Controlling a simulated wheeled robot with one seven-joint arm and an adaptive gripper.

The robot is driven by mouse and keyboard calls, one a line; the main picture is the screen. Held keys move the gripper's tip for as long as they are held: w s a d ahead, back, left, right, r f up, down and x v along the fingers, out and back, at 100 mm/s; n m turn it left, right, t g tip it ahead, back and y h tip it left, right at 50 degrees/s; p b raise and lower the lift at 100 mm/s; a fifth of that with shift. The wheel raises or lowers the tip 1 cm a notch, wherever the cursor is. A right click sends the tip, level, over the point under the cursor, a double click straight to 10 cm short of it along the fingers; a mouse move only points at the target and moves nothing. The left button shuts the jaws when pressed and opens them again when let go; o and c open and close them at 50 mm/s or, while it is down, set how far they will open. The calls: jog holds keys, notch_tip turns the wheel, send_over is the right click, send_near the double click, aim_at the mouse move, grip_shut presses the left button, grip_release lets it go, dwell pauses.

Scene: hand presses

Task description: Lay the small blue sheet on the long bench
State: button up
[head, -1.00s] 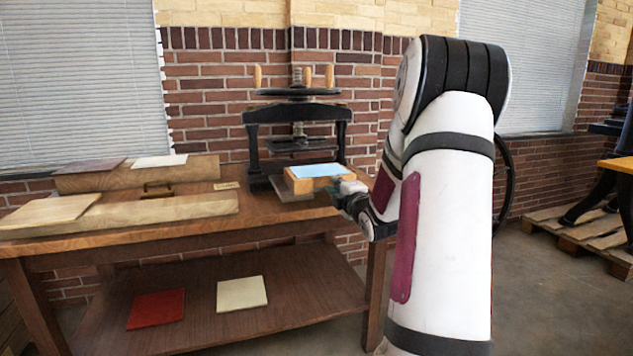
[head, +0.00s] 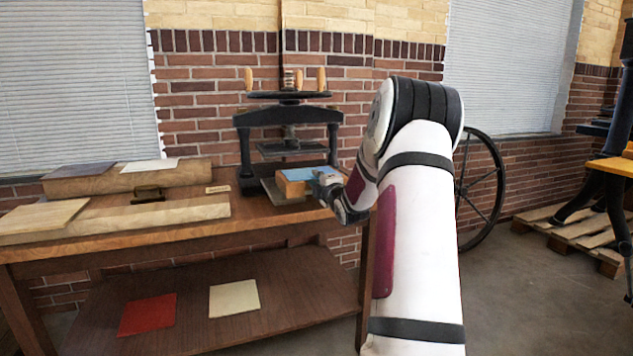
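The small blue sheet (head: 297,174) lies flat on top of an orange-brown wooden block (head: 292,188) in front of the black hand press (head: 290,115). My gripper (head: 322,178) reaches in from the right at the block's right end, over the sheet's right part. It hides that part of the sheet. The fingers are small and partly hidden, so I cannot tell whether they are open or shut, or whether they touch the sheet. A long wooden bench (head: 130,246) carries the press and block at its right end.
Wooden boards (head: 120,218) with a dark grey sheet (head: 80,170) and a white sheet (head: 150,165) fill the bench's left part. A red sheet (head: 147,314) and a cream sheet (head: 234,298) lie on the lower shelf. A pallet (head: 580,235) stands at right.

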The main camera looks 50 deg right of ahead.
jog(key=shift+c, duration=0.6)
grip_shut()
notch_tip(320, 180, up, 3)
jog(key=r+b+v, duration=0.3)
jog(key=b+v, duration=0.1)
jog(key=v, duration=1.8)
jog(key=shift+b, duration=0.4)
dwell(0.3)
